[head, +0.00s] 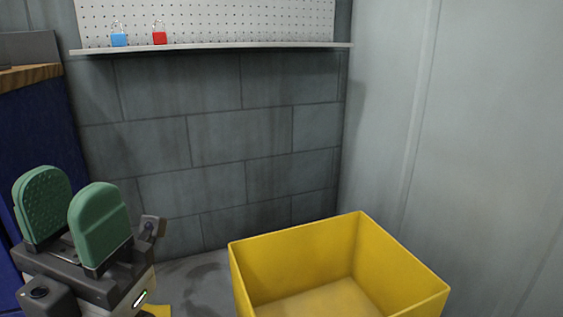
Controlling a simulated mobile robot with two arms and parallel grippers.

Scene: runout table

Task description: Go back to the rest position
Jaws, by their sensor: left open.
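My left gripper (70,216) shows at the lower left, with two green padded fingers pointing up. The fingers stand apart with nothing between them. It is to the left of a yellow bin and apart from it. My right gripper is not in the head view.
An open yellow bin (240,273) stands at the lower middle; its visible floor is bare. A blue padlock (119,40) and a red padlock (159,38) are on a shelf (220,47) below a pegboard (230,20). A blue panel (40,130) with a wooden top is at left. Grey walls close the corner.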

